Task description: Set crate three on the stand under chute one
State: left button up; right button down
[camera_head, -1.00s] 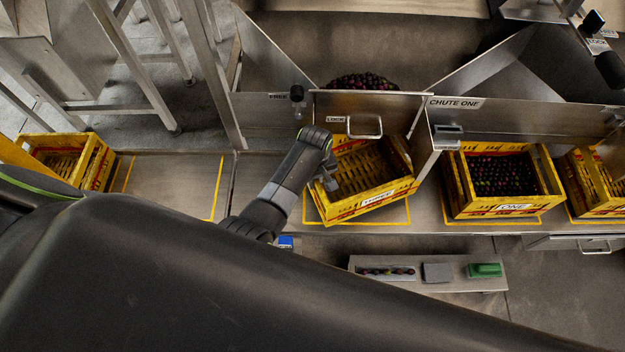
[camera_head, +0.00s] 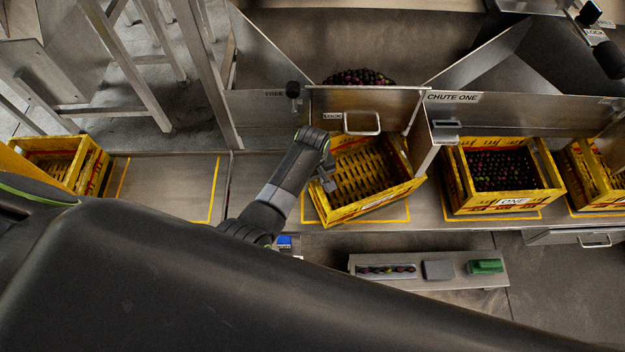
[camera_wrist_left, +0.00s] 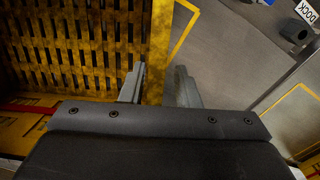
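Crate three (camera_head: 350,211), yellow and empty, is left of crate one, turned askew against the yellow outline below it; its left wall also shows in the left wrist view (camera_wrist_left: 159,45). My left gripper (camera_head: 328,180) is at that wall. In the left wrist view its fingers (camera_wrist_left: 160,82) stand either side of the wall, closed closely on it. Whether the crate's base touches the surface is hidden. Crate one (camera_head: 513,203), full of dark fruit, stands below the panel marked CHUTE ONE (camera_head: 480,110). My right gripper is not in view.
Another yellow crate (camera_head: 605,207) stands right of crate one, and one (camera_head: 92,172) at the far left. A bare outlined place (camera_head: 170,190) lies between. A metal gate with a handle (camera_head: 362,123) is behind crate three. A small tray (camera_head: 460,282) sits in front.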

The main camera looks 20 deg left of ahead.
pick_arm(q)
jog(key=shift+r, duration=0.1)
